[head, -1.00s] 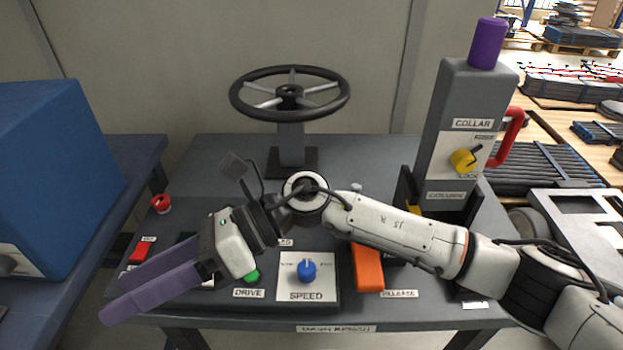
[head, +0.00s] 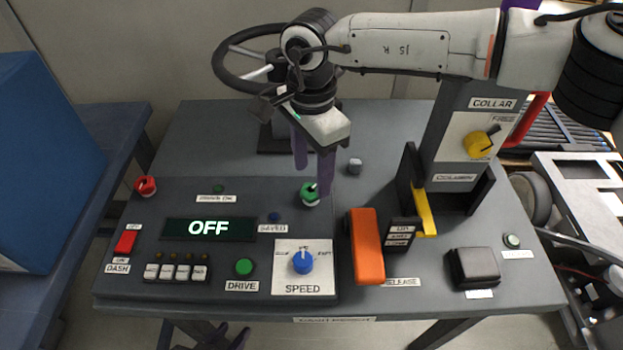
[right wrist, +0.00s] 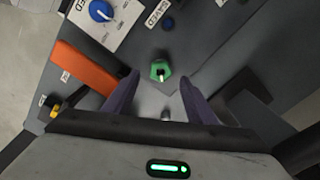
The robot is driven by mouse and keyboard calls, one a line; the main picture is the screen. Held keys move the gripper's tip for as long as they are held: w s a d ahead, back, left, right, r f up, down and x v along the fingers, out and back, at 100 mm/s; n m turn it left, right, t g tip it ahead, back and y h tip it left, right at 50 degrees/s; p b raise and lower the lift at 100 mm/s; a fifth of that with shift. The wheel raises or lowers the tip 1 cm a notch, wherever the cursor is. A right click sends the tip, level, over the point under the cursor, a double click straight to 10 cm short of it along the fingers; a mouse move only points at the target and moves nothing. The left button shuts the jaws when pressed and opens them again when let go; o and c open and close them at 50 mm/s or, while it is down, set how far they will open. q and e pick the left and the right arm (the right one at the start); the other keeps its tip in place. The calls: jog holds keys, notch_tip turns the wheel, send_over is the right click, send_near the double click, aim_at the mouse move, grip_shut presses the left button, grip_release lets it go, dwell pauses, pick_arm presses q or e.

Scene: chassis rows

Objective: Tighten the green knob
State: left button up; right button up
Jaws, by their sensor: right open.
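In the right wrist view the green knob (right wrist: 159,70) lies between and slightly beyond the fingertips, with a gap on each side. My right gripper (head: 312,178) points down over it, open and empty; its purple fingers (right wrist: 160,78) also show in the wrist view. One finger partly covers the knob in the head view. Dark purple fingers of my left gripper (head: 226,338) show at the bottom edge, below the table front.
The blue SPEED dial (head: 303,261), green DRIVE button (head: 244,267) and orange lever (head: 366,247) stand in front of the knob. A steering wheel (head: 228,62) stands behind. The grey column (head: 452,150) rises at right. The display (head: 209,229) reads OFF.

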aim_at(311, 189)
jog(key=shift+f, duration=2.1)
jog(key=c, duration=1)
jog(key=shift+c, duration=0.2)
